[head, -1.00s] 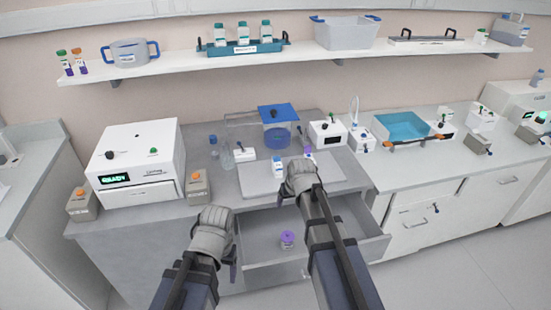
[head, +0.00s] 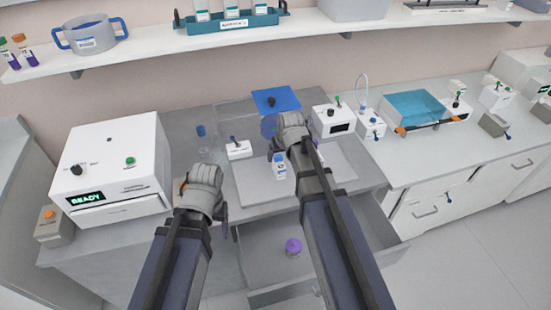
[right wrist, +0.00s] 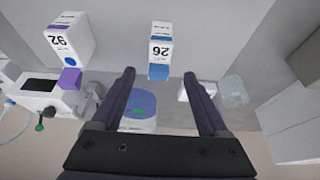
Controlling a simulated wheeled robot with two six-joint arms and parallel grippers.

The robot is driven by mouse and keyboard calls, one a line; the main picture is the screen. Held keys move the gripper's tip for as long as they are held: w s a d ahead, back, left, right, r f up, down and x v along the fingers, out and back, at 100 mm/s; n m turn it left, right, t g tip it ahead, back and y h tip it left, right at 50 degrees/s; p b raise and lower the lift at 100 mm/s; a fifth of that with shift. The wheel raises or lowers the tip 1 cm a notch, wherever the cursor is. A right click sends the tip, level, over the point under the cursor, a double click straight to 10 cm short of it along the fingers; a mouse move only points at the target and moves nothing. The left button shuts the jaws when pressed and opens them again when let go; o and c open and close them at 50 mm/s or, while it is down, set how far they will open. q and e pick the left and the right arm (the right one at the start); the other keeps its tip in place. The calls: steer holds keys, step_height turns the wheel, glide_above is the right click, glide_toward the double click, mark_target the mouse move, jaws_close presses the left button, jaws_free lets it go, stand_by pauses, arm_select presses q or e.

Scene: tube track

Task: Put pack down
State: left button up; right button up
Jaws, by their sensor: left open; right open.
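A white pack with a blue cap (head: 279,167) stands upright on the grey mat (head: 247,185), and shows beyond the fingertips in the right wrist view (right wrist: 161,42). A white pack with a purple cap (right wrist: 71,40) is left of it in that view; in the head view it is mostly hidden behind my right arm. My right gripper (head: 290,133) is open, with nothing between its fingers, above the mat's back part; its fingers (right wrist: 159,75) flank a blue-lidded vessel in the background. My left gripper (head: 203,195) is open at the counter's front edge, left of the mat.
An open drawer (head: 262,297) below the mat holds a purple-capped bottle (head: 293,247). A white machine reading READY (head: 112,165) stands left. A shelf (head: 130,59) runs above.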

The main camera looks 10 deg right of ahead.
mark_target(279, 160)
steer(key=shift+w, duration=0.25)
steer(key=shift+f+b, duration=0.4)
steer(key=shift+b, duration=0.1)
steer(key=shift+b+x, duration=0.8)
steer(key=shift+x, duration=0.2)
steer(key=shift+w+r, duration=0.1)
steer(key=shift+r, duration=0.05)
steer(key=b+x, duration=0.4)
steer(key=x, duration=0.1)
steer(key=shift+w+b, duration=0.15)
steer(key=shift+b, duration=0.2)
steer(key=shift+c, duration=0.2)
jaws_close()
